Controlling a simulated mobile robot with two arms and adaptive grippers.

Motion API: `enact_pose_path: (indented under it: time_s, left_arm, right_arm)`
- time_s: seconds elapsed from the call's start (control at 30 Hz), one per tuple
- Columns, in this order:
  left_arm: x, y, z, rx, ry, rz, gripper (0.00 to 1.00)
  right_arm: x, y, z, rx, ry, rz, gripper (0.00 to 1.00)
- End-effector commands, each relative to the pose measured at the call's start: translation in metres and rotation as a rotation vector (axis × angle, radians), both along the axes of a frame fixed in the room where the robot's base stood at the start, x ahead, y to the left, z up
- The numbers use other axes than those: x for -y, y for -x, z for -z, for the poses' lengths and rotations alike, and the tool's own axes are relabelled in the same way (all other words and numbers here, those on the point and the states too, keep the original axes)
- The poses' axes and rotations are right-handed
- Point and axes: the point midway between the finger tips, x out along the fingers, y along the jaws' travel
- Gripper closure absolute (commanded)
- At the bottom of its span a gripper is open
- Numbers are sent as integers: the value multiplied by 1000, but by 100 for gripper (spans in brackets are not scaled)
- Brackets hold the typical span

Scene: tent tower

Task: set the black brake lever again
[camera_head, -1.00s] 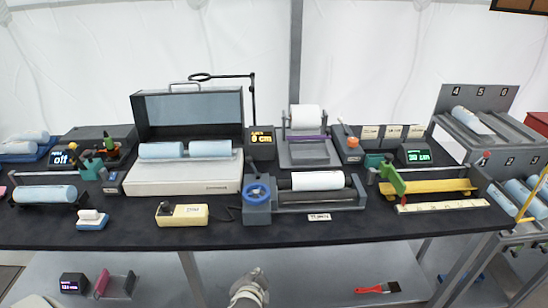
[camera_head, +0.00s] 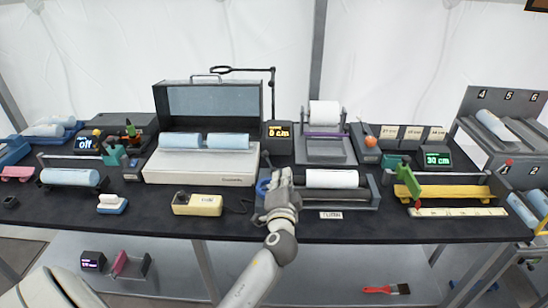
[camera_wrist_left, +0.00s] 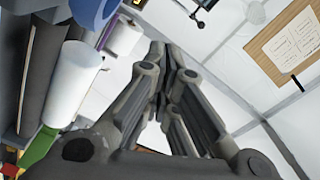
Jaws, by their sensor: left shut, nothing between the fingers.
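My left gripper (camera_head: 282,178) is shut and empty. It is in front of the left end of the grey roller device (camera_head: 362,199), over its side block and next to the blue handwheel (camera_head: 263,188). The gripper hides much of that end, and I cannot make out the black brake lever there or tell whether I touch it. The device carries a white roll (camera_head: 332,179). In the left wrist view the shut fingers (camera_wrist_left: 170,52) point up and away, with the white roll (camera_wrist_left: 72,82) and part of the blue handwheel (camera_wrist_left: 92,10) at the left. My right gripper is not in view.
A cream box (camera_head: 197,204) with a cable lies left of the device. A heater-like case (camera_head: 205,165) with blue rolls stands behind it. A green lever (camera_head: 408,180) on a yellow bar stands to the right. The dark table's front edge is clear around my arm.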

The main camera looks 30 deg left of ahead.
Motion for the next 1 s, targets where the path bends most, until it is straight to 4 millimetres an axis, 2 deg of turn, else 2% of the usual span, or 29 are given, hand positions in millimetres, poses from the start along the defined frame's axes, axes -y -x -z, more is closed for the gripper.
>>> enact_pose_path:
  time_s: [0.2, 0.47, 0.6, 0.7, 1.0]
  left_arm:
    - [-22, -33, -3, 0, -2, -3, 100]
    - [-43, -68, -2, -1, -1, -3, 100]
    - [-64, -72, 5, -3, 0, -3, 100]
    - [-72, -74, 9, -2, 0, -3, 100]
    - [-78, -76, 12, -1, 2, -1, 100]
  right_arm:
    - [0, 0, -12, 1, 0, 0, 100]
    - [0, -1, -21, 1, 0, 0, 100]
    - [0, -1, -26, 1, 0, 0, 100]
    - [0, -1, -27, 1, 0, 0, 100]
    - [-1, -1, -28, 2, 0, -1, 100]
